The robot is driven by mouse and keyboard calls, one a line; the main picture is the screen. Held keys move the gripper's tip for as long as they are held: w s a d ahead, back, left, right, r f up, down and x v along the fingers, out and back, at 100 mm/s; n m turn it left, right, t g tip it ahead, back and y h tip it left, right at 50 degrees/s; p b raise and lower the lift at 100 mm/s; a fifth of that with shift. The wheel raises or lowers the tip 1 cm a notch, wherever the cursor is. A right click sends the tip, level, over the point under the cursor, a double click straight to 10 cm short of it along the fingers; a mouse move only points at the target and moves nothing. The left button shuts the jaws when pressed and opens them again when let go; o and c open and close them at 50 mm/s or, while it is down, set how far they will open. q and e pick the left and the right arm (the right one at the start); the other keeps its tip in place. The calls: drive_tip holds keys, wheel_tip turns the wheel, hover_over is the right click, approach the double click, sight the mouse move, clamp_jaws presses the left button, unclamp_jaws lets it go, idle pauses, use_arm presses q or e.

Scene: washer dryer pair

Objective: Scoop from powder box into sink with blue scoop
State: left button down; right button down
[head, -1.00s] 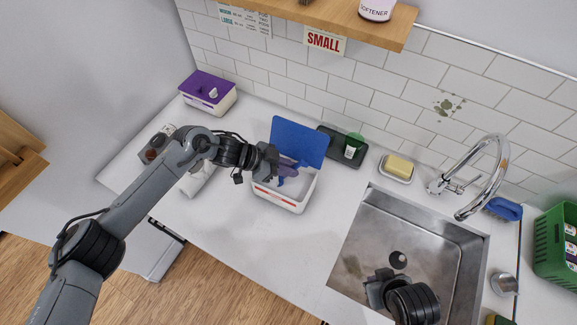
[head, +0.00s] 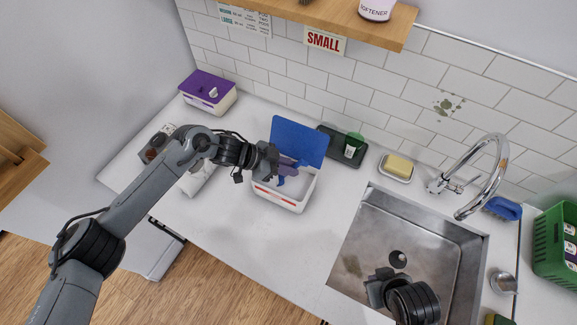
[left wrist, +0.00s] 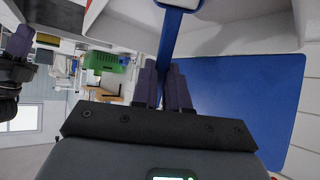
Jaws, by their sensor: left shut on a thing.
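The white powder box (head: 290,203) stands on the counter with its blue lid (head: 300,140) raised at the back. My left gripper (head: 286,165) is at the box opening, shut on the blue scoop (head: 282,181). In the left wrist view the scoop's blue handle (left wrist: 168,52) runs up from between my left fingers (left wrist: 165,88). The scoop's bowl is mostly out of sight, so I cannot tell whether it holds powder. The steel sink (head: 447,240) is at the right. My right gripper (head: 376,289) is over the sink's front part; its fingers are not clear.
A purple-lidded box (head: 208,92) stands at the back left. A dark tray (head: 342,147) with a green-capped item is behind the powder box. Yellow soap (head: 399,165) sits by the sink. The faucet (head: 492,170) arches over the sink. Counter between box and sink is clear.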

sight(302, 160)
use_arm(q)
drive_tip(key=shift+r+p, duration=2.45)
drive_tip(key=shift+r, duration=0.55)
wheel_tip(302, 160, up, 7)
drive_tip(key=p, duration=0.5)
drive_tip(key=shift+p, duration=0.3)
drive_tip(key=shift+f, duration=0.15)
